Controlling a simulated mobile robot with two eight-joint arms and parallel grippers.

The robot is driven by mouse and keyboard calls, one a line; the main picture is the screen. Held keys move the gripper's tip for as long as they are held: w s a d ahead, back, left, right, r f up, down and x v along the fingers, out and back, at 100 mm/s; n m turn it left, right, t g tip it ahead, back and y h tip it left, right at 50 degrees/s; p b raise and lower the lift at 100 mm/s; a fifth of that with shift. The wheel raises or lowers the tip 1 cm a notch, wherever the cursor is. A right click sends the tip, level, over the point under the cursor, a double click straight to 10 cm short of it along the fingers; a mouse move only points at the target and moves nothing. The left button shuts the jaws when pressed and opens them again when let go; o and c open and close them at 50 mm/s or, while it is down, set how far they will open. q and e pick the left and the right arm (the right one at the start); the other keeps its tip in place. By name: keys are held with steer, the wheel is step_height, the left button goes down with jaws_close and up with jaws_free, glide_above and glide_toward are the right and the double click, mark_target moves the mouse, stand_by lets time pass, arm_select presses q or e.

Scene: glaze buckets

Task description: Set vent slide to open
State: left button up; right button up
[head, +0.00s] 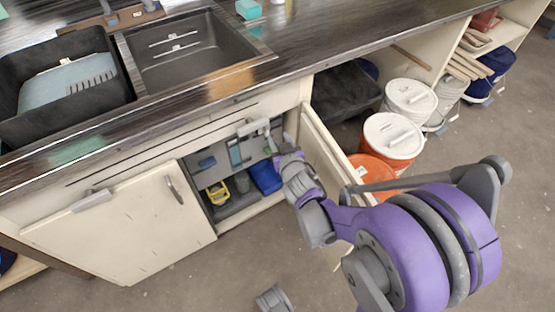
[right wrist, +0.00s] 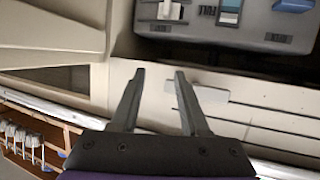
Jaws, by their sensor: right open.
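The likely vent slide is a pale tab (head: 252,127) on the slotted cream panel (head: 150,146) under the countertop in the head view. In the right wrist view the same tab (right wrist: 203,92) lies across the left end of the dark slots. My right gripper (head: 270,136) is by the tab in the head view. Any contact cannot be told. The slide's exact setting cannot be read.
A grey unit (right wrist: 230,18) with blue parts is inside the open cabinet. An open cabinet door (head: 327,165) stands right of my right gripper. Buckets, including an orange one with a white lid (head: 392,135), stand beyond it. A sink (head: 190,58) is set into the countertop.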

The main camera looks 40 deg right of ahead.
steer(key=s+a+r+n+g+y+p, duration=0.1)
steer(key=s+a+r+g+p, duration=0.2)
steer(key=s+a, duration=0.4)
steer(key=shift+s+g+y, duration=0.3)
steer(key=shift+s+g, duration=0.2)
steer(key=w+d+f+t+h+b, duration=0.2)
steer(key=w+d+f+t+b, duration=0.25)
steer(key=w+d, duration=0.5)
step_height(320, 180, down, 4)
steer(key=w+d+t+y+b, duration=0.1)
steer(key=w+d+t, duration=0.1)
steer(key=t, duration=0.1)
steer(key=n+t+y+b, duration=0.1)
steer(key=n+y+b, duration=0.1)
steer(key=y, duration=0.1)
glide_toward(268, 132)
steer(key=w+p, duration=0.1)
steer(key=w, duration=0.2)
steer(key=w+p, duration=0.2)
steer(key=w, duration=0.1)
steer(key=w+d+p, duration=0.1)
steer(key=w, duration=0.2)
steer(key=shift+w+r+p, duration=0.1)
steer(key=shift+p, duration=0.3)
